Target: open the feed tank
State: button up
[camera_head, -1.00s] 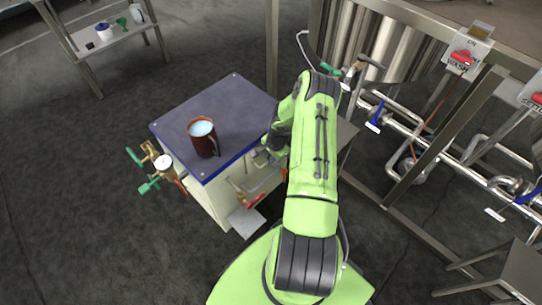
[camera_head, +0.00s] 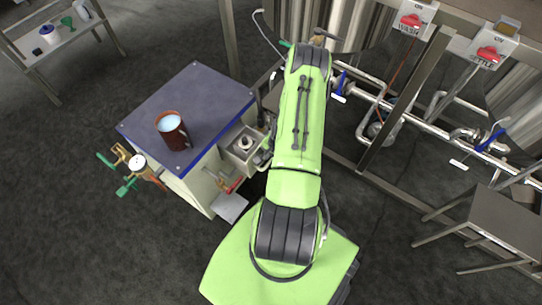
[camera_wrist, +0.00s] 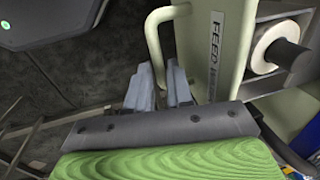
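The feed tank drawer (camera_head: 232,157) stands pulled out from the right side of the blue-topped cabinet (camera_head: 200,92). Inside it is a small pale round fitting (camera_head: 245,142). In the wrist view, the pale green drawer front (camera_wrist: 223,55) carries the word FEED, and the fitting (camera_wrist: 272,47) shows behind it with a grey stub. My gripper (camera_wrist: 161,88) has its two grey fingers around the lower part of the curved pale handle (camera_wrist: 153,42); they appear closed on it. In the head view my arm mostly hides the gripper and handle.
A brown mug (camera_head: 172,130) of pale liquid stands on the cabinet top. Green-handled valves and a gauge (camera_head: 137,162) stick out at its left. Steel pipework (camera_head: 400,108) and WASH (camera_head: 411,19) and SETTLE (camera_head: 491,47) switches stand right. A metal stool (camera_head: 490,215) is at lower right.

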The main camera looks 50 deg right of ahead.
jog(key=shift+o, duration=1.2)
jog(key=s+r+p, duration=0.3)
jog(key=r+p, duration=0.2)
jog(key=r, duration=1)
jog(key=shift+r, duration=0.25)
jog(key=w+a+r+n+p, duration=0.1)
jog(key=w+a+r+n, duration=0.25)
jog(key=r, duration=0.55)
jog(key=w+a+r+n+h+p, duration=0.15)
jog(key=a+r, duration=0.25)
jog(key=r, duration=0.4)
jog(key=w+a+r+n+y+p, duration=0.1)
jog(key=w+a+r+n+p, duration=0.2)
jog(key=r, duration=0.6)
jog(key=s+a+r+n+t+p, duration=0.1)
jog(key=s+a+r+n, duration=0.3)
jog(key=s+a+r, duration=0.2)
jog(key=s+a+r+n+t+p, duration=0.2)
jog(key=s+a+r+n, duration=0.3)
jog(key=a+r, duration=0.5)
jog(key=shift+s+a+r+n, duration=0.3)
jog(key=shift+s+a+r, duration=0.1)
jog(key=shift+r, duration=0.35)
